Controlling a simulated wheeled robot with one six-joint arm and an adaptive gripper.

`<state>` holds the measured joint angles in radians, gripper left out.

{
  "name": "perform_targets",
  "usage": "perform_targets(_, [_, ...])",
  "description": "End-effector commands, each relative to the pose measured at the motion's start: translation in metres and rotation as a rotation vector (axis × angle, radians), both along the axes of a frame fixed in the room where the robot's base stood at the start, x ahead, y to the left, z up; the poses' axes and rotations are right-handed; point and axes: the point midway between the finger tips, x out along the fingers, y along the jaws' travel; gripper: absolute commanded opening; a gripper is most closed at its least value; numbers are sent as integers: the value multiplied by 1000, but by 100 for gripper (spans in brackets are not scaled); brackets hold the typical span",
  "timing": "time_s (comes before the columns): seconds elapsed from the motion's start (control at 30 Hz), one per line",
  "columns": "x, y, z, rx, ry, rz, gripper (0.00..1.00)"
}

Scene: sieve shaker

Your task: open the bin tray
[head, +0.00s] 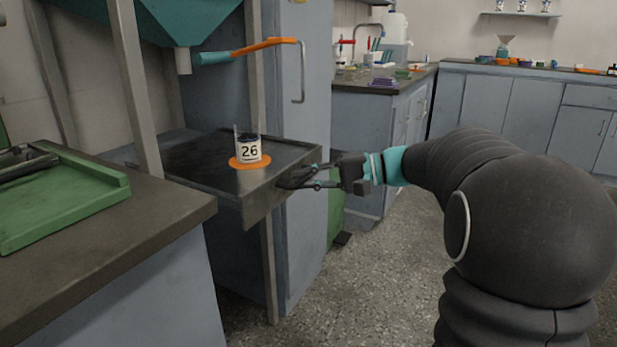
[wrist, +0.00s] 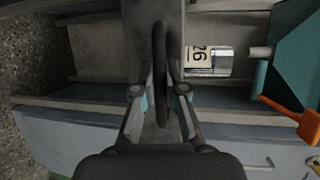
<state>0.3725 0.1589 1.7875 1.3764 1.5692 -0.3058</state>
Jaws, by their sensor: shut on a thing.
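The bin tray (head: 202,172) is a dark, flat metal tray sticking out from the frame under the teal hopper (head: 178,18). My gripper (head: 302,178) is at the tray's front edge and is shut on its handle, which shows as a dark bar in the wrist view (wrist: 160,62). The handle is mostly hidden by my fingers in the head view. A beaker labelled 26 (head: 249,151) stands upright on an orange disc (head: 236,164) on the tray. The beaker also shows in the wrist view (wrist: 208,62).
An orange lever (head: 264,45) with a teal end is above the tray. A counter (head: 110,235) with a green tray (head: 62,200) is at the left. A blue-grey cabinet (head: 310,90) stands behind the tray. The speckled floor (head: 370,290) in front is clear.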

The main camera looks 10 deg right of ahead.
Motion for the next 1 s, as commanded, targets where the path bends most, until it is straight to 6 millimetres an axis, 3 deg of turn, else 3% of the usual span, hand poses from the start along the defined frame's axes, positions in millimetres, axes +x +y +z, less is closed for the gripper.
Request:
perform_targets(0.3, [-1,0,0,-1,1,1,0])
perform_targets(0.33, [0,0,0,0,1,1,16])
perform_targets(0.4, [0,-1,0,0,1,1,33])
perform_targets(0.43, [0,-1,0,0,1,0,37])
perform_targets(0.77, [-1,-3,0,0,0,-2,37])
perform_targets(1.0, [-9,-31,6,-1,-1,-5,37])
